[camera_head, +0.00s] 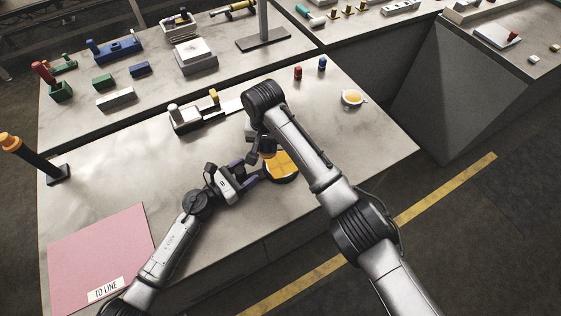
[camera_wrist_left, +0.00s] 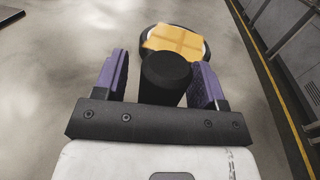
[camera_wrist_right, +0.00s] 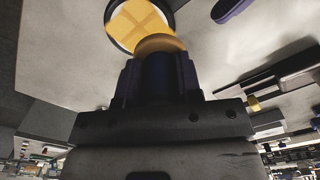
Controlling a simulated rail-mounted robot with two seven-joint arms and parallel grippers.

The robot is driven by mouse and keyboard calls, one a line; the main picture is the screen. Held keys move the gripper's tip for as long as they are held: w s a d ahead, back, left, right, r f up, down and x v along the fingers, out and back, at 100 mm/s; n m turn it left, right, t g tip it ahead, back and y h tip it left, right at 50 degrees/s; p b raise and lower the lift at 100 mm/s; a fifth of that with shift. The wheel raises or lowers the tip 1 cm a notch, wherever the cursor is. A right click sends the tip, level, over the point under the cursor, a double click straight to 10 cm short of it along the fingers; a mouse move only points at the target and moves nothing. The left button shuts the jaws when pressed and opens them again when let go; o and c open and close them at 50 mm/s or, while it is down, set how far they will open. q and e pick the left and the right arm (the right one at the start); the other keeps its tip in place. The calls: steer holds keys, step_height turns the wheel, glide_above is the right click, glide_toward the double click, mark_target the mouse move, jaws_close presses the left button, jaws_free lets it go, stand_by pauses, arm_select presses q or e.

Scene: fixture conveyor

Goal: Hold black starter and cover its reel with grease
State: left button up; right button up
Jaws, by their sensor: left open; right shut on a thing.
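The starter's round black housing with a yellow-orange face (camera_head: 282,166) lies on the front table. In the left wrist view, its face (camera_wrist_left: 178,40) shows a grid of lines, with a black cylinder (camera_wrist_left: 165,78) in front like a handle. My left gripper (camera_head: 232,182) is open, its purple fingers on either side of that cylinder with gaps. My right gripper (camera_wrist_right: 158,75) is shut on a dark tool with a rounded orange tip (camera_wrist_right: 160,44). That tip is beside or over the edge of the yellow face (camera_wrist_right: 140,22); contact cannot be told. In the head view my right arm partly hides it.
A pink mat (camera_head: 98,245) labelled TO LINE lies at front left, near a black post with an orange top (camera_head: 35,160). A bowl of yellow substance (camera_head: 352,98) is at right. A grey fixture (camera_head: 200,117) and red (camera_head: 297,73) and blue (camera_head: 322,63) pieces stand behind.

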arm_select(q)
steer(key=v, duration=1.2)
steer(key=shift+r, duration=0.1)
stand_by(0.4)
